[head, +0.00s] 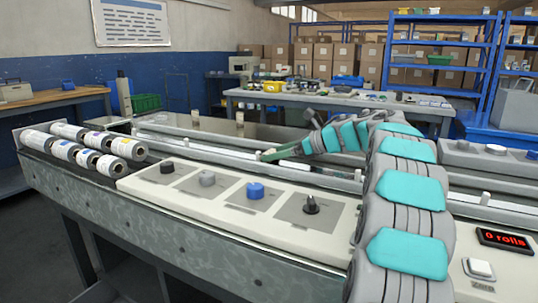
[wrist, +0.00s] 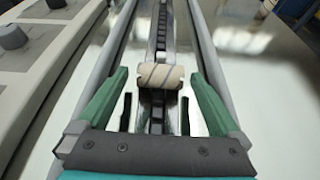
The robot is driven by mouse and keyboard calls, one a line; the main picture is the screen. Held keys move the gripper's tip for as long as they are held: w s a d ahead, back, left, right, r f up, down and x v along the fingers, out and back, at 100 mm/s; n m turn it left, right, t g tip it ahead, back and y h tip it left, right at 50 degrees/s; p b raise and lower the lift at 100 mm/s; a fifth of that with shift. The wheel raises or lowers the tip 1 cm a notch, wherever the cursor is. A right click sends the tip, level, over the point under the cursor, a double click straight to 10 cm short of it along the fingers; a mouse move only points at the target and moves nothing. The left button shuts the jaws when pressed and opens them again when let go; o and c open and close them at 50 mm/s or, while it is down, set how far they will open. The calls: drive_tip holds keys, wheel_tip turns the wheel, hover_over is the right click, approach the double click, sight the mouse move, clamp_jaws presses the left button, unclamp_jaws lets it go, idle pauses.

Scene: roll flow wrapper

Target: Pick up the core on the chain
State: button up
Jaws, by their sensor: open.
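The core (wrist: 162,76) is a short, pale tan cylinder with dark slanted lines. In the wrist view it lies crosswise on the dark chain (wrist: 156,128), between two grey rails. My gripper (wrist: 157,83) is open, with one green finger to the left of the core and one to the right. Gaps show between the fingers and the core, and nothing is held. In the head view my gripper (head: 268,155) is over the conveyor behind the panel; I cannot make out the core there.
Several white rolls (head: 67,151) lie at the left end. A panel with knobs (head: 255,191) runs along the front. Grey rails (wrist: 210,62) flank the chain. A cluttered table (head: 340,97) stands behind.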

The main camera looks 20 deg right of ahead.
drive_tip(key=shift+x, duration=1.15)
drive_tip(key=c, duration=1.2)
drive_tip(key=shift+c, duration=0.2)
drive_tip(key=shift+r, duration=0.15)
